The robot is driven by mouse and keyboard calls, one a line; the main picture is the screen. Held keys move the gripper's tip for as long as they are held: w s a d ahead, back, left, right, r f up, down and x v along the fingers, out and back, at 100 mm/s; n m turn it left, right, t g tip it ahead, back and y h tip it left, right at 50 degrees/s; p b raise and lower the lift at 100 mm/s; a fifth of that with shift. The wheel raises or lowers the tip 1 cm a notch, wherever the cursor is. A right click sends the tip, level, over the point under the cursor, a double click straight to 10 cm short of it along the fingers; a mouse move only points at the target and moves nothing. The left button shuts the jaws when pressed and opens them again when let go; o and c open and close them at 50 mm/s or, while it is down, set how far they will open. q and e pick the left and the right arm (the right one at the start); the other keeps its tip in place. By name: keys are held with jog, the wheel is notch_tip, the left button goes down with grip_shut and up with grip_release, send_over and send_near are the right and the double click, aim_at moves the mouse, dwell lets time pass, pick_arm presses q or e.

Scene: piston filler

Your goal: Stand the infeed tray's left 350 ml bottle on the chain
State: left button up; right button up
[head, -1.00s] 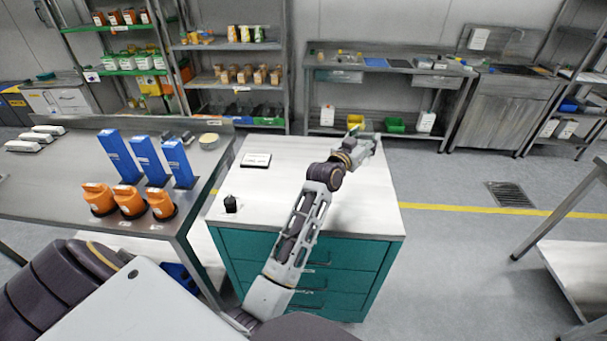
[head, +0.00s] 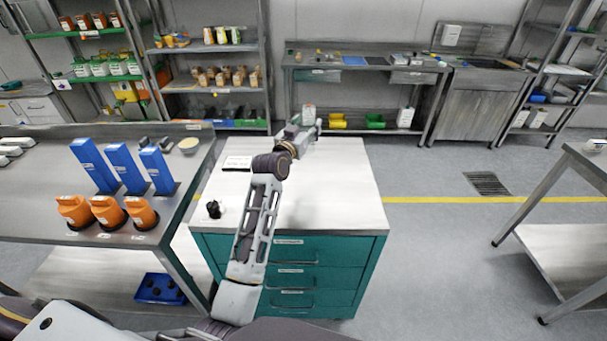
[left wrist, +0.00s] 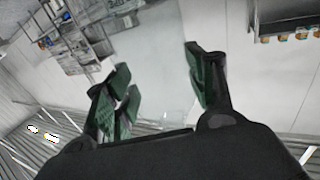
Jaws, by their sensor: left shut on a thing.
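My left gripper (head: 308,124) is at the end of the arm reaching out over the white-topped bench in the head view. It is small and partly hidden there by its own wrist. In the left wrist view, the green-padded fingers of my left gripper (left wrist: 160,90) stand apart on either side of a pale, see-through bottle (left wrist: 165,85), shut on it. The bottle's outline is faint, and its tilt is hard to tell. The infeed tray and the chain cannot be made out in either view. My right gripper is not in view.
A teal drawer cabinet (head: 287,262) with a white top stands in front, carrying a small black knob (head: 214,209) and a label plate (head: 237,163). A steel table (head: 40,205) at left holds orange containers (head: 108,212) and blue stands (head: 125,167). Open floor (head: 440,240) lies right.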

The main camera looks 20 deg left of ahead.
pick_arm(q)
notch_tip(320, 180, down, 6)
jog(key=shift+f, duration=0.1)
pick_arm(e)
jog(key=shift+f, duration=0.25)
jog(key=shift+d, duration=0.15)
pick_arm(q)
jog(key=shift+f, duration=0.1)
jog(key=shift+f+b, duration=0.35)
jog(key=shift+f, duration=1.45)
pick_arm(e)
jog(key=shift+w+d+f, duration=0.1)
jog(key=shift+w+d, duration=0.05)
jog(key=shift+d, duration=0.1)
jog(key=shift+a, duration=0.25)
